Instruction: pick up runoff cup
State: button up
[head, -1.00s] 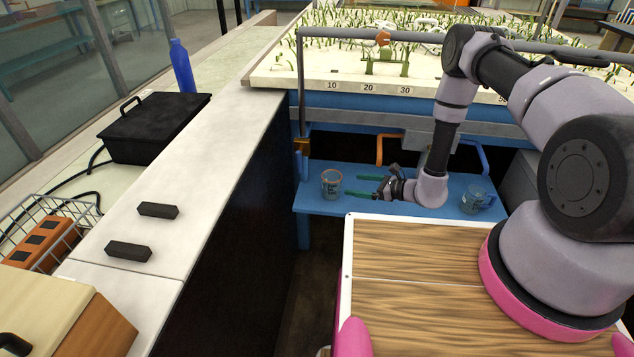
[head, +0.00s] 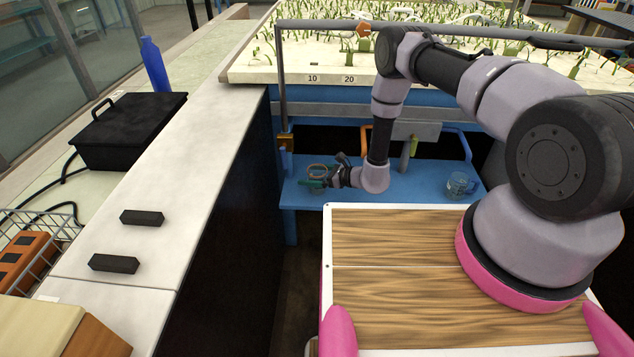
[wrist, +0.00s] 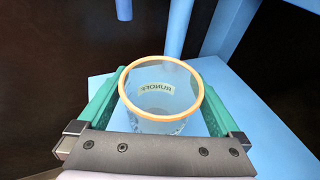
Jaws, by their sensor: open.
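The runoff cup (wrist: 160,92) is a clear cup with an orange rim and a label that reads as mirrored "RUNOFF". In the wrist view it sits between the two green fingers of my open gripper (wrist: 160,105), one on each side; I cannot tell whether they touch it. In the head view the cup (head: 317,168) stands on the blue shelf (head: 420,182), partly hidden by my gripper (head: 312,183).
A clear cup (head: 460,186) stands further right on the shelf. A blue leg (wrist: 175,25) rises close beyond the cup. The white counter (head: 190,150) bounds the left side.

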jog(key=shift+w+a+f, duration=0.15)
jog(key=shift+w+a, duration=0.05)
jog(key=shift+a, duration=0.2)
jog(key=c, duration=1.3)
jog(key=shift+o, duration=0.2)
